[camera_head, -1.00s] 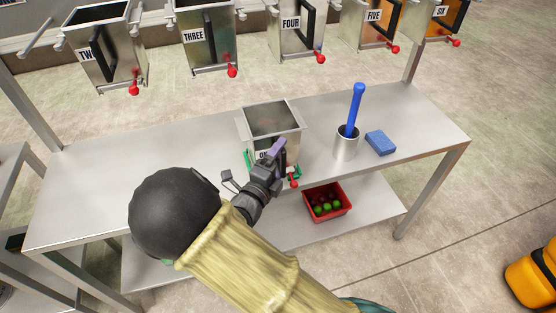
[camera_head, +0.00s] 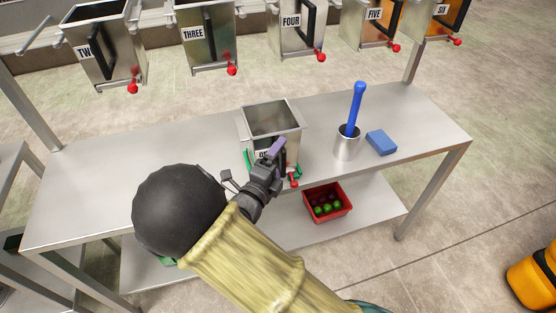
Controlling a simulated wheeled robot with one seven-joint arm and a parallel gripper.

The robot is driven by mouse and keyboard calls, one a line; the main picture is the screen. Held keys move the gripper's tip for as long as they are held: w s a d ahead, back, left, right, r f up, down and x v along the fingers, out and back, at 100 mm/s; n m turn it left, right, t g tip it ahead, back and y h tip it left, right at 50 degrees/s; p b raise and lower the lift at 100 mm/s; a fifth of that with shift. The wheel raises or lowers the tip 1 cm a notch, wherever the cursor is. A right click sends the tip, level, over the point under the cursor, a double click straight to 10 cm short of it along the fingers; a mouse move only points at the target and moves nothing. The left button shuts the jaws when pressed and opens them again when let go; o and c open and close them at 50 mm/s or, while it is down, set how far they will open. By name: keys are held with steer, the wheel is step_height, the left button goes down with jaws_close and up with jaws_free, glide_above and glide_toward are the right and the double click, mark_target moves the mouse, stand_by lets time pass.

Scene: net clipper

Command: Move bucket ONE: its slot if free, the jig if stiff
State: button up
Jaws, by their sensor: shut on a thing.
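Bucket ONE (camera_head: 258,137) is a grey metal bucket with an open, empty-looking top, upright at the middle of the steel table. Its label is mostly hidden behind my gripper. My gripper (camera_head: 276,152) is shut on the front handle of bucket ONE, a dark bar that shows only partly. Green parts, likely the jig (camera_head: 248,160), show at both sides of the bucket's base. I cannot tell whether the bucket rests in them or is just above. A red knob (camera_head: 294,183) shows at the bucket's lower front.
Buckets TWO (camera_head: 112,62), THREE (camera_head: 220,45), FOUR (camera_head: 306,38), FIVE (camera_head: 365,30) and SIX (camera_head: 427,22) hang in a row behind. A metal cup (camera_head: 346,148) with a blue-handled tool (camera_head: 354,105) and a blue sponge (camera_head: 381,142) stand right. A red bin (camera_head: 343,211) sits on the lower shelf.

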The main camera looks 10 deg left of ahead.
steer(key=shift+f+b, duration=0.7)
steer(key=o, duration=1.2)
steer(key=shift+f, duration=0.1)
steer(key=shift+s, duration=0.1)
steer(key=b+v, duration=0.1)
steer(key=v, duration=1.6)
steer(key=shift+s, duration=0.15)
